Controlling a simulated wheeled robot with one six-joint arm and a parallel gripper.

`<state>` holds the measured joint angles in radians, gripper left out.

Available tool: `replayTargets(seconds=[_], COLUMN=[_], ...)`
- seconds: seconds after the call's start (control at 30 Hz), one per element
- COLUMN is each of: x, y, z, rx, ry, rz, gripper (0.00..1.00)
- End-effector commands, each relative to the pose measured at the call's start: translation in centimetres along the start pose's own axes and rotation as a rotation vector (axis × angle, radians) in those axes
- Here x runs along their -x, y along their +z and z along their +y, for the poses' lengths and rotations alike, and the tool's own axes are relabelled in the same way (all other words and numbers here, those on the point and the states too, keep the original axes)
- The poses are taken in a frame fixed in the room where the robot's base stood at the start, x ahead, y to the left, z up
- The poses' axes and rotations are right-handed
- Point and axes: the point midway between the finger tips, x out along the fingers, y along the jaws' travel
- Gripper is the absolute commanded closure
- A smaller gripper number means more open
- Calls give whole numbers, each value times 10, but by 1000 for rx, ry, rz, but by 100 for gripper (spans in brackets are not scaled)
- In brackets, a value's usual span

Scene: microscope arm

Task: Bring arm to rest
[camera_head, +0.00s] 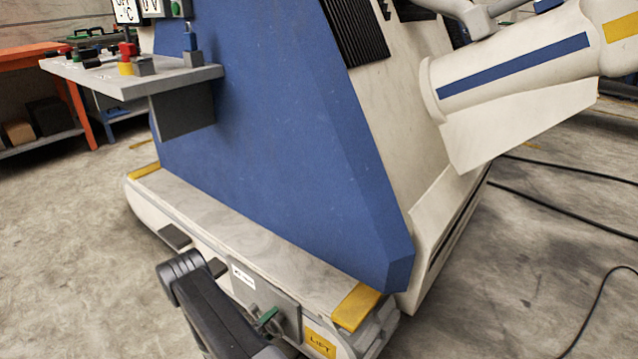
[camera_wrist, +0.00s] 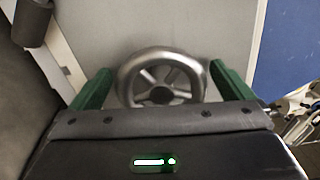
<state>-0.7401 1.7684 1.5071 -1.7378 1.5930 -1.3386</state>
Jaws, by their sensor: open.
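The microscope arm (camera_head: 520,72) is a thick off-white tube with a blue stripe, at the upper right of the head view. It slopes up to the right and is cut off by the frame edge. My gripper (camera_wrist: 159,68) shows in the wrist view with its green fingers spread. A metal handwheel (camera_wrist: 162,55) with spokes stands between the fingers, in front of a grey panel. Gaps show at both sides of its rim; contact cannot be told. In the head view, a small green part beside the grey panel (camera_head: 240,284) may be a finger.
A blue-sided stand (camera_head: 270,130) fills the middle, on a white base with yellow corners and a "LIFT" label (camera_head: 320,343). A grey shelf (camera_head: 130,78) with controls juts out left. Cables (camera_head: 560,205) lie on the right floor. An orange workbench (camera_head: 35,57) stands far left.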

Motion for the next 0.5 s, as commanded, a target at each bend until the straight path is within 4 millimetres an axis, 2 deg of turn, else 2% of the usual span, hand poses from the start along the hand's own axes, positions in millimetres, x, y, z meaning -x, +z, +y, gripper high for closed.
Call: replayTargets(seconds=[0.5], x=[0], y=[-1], z=[-4], rx=[-413], ry=[0], rz=[0], gripper=[0])
